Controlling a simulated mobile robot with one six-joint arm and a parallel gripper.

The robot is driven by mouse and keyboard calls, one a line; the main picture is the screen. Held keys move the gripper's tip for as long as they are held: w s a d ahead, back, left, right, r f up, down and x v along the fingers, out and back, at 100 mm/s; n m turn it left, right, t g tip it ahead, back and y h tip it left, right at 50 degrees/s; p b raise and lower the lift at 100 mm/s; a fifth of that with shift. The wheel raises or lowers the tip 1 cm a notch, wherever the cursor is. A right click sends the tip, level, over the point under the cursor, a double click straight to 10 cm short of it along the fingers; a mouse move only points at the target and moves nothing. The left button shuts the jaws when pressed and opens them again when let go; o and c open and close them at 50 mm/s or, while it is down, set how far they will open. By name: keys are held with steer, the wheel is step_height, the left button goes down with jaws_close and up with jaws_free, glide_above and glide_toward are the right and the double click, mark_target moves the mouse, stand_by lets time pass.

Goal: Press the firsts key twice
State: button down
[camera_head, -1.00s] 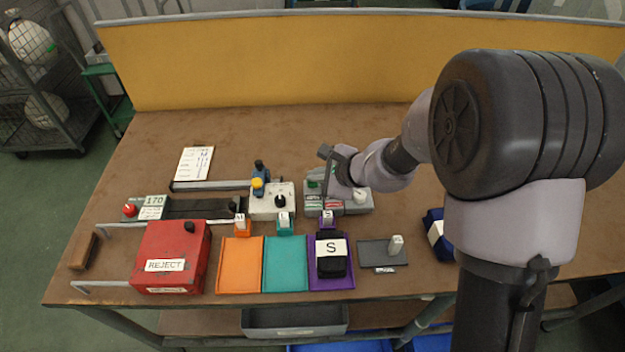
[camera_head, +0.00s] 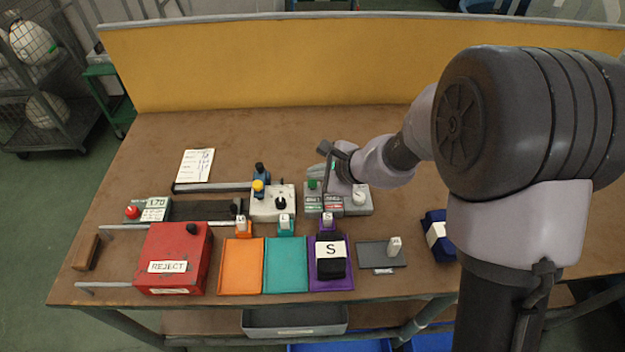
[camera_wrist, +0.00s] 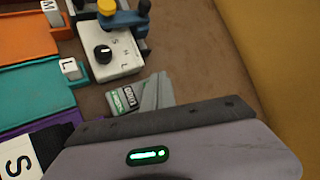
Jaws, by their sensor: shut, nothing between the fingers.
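The grey key box (camera_head: 352,210) stands on the bench behind the purple tray. The left plate (camera_head: 312,201) has greenish lettering, too small to read surely in the head view. My gripper (camera_head: 329,186) is shut and empty, pointing down over the box, just right of the green button. I cannot tell whether its tips touch a key. In the wrist view, part of the box with a green-marked plate (camera_wrist: 124,101) shows; my gripper's body hides the rest.
A white box with a black knob (camera_head: 281,203) stands just left. Orange (camera_head: 241,275), teal (camera_head: 286,275) and purple trays lie in front, with a black S-labelled bundle (camera_head: 331,262) on the purple one. A red reject box (camera_head: 173,250) is left.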

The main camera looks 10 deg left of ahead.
mark_target(315, 184)
steer(key=shift+r, duration=0.1)
step_height(315, 184, up, 5)
steer(key=p, duration=0.4)
stand_by(2.4)
